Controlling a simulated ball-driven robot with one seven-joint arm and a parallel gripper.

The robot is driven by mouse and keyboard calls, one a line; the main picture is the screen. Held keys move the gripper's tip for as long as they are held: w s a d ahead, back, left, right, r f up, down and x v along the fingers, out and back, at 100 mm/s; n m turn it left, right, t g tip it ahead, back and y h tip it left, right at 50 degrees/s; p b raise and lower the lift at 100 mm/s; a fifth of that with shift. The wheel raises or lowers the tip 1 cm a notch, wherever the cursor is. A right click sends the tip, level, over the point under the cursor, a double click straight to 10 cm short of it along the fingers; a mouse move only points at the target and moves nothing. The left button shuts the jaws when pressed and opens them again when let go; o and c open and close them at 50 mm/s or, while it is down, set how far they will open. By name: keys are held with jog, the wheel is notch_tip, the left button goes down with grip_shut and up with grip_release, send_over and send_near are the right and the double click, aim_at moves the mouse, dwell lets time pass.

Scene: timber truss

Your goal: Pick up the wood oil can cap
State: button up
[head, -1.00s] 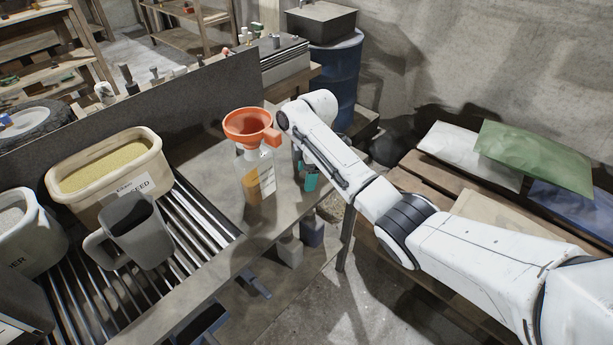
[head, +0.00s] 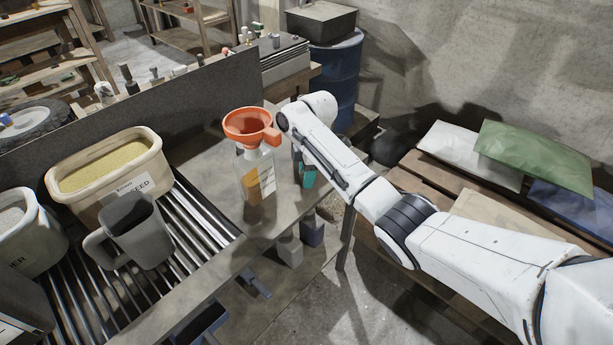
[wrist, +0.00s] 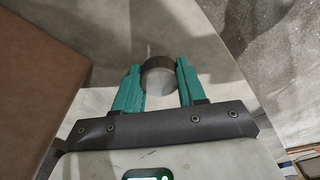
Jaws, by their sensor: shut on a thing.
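The wood oil can cap (wrist: 159,78) is a small round dark-rimmed disc with a paler top in the wrist view. My gripper (wrist: 160,84) has its teal fingers closed on either side of the cap, touching it. In the head view, my gripper (head: 306,172) shows only as a bit of teal beside the bottle, mostly behind my arm. The cap cannot be made out there. Whether the cap rests on the grey bench or is clear of it cannot be told.
A clear bottle (head: 256,178) with amber liquid stands on the bench (head: 200,160), an orange funnel (head: 247,124) in its top, close to my gripper. A grey mug (head: 140,230) and a seed tub (head: 108,180) stand on rollers to the left. The bench edge is near.

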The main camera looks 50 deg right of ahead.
jog(key=shift+r, duration=0.4)
notch_tip(320, 180, up, 2)
jog(key=shift+r, duration=0.2)
jog(key=s+a+r+p, duration=0.3)
jog(key=s+r+p, duration=0.7)
jog(key=s, duration=0.3)
jog(key=shift+s+p, duration=0.35)
jog(key=shift+p, duration=0.5)
jog(key=shift+f, duration=0.1)
